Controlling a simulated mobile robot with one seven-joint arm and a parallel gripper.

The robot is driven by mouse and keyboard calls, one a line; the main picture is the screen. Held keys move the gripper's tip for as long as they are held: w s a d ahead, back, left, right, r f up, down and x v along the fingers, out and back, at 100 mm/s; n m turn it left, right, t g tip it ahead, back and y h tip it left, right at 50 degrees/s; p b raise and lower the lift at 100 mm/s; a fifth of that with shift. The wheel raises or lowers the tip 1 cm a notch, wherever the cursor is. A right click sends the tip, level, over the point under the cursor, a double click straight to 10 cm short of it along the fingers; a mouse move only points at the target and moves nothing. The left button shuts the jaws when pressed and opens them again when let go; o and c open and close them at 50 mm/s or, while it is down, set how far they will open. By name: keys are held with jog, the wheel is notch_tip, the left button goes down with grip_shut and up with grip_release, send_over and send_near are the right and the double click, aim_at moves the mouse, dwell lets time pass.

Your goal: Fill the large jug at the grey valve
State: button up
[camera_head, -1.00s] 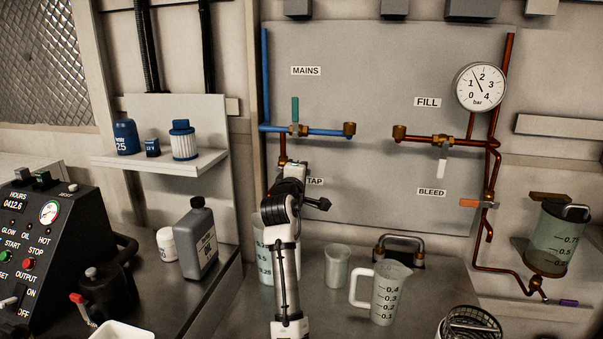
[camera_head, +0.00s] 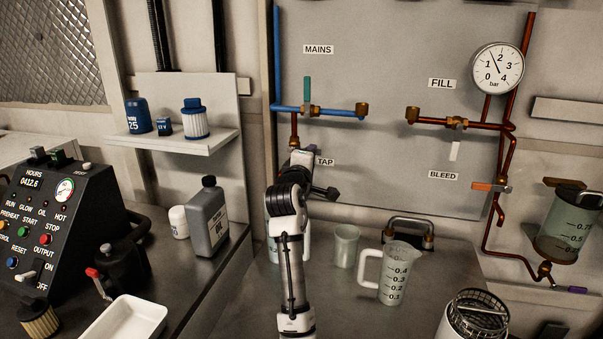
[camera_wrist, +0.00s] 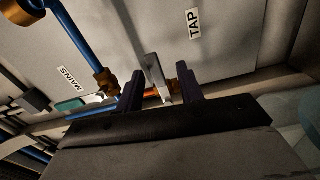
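The grey valve's lever (camera_wrist: 157,78) shows in the wrist view near the TAP label, between the two dark fingers of my gripper (camera_wrist: 160,92). The fingers stand apart, one on each side of it, with what looks like a small gap; contact cannot be told. In the head view my gripper (camera_head: 300,160) is left of the TAP label and hides the valve. The large jug (camera_head: 271,238) stands on the counter below, mostly hidden behind my arm, so its fill level cannot be told. A pale translucent surface at the wrist view's right edge may be this jug.
A smaller handled jug (camera_head: 394,274) and a small cup (camera_head: 345,247) stand to the right. A grey bottle (camera_head: 208,218) and white tray (camera_head: 126,320) are left.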

jog(key=p+v, duration=0.1)
jog(key=v, duration=0.9)
jog(key=shift+s+f, duration=0.1)
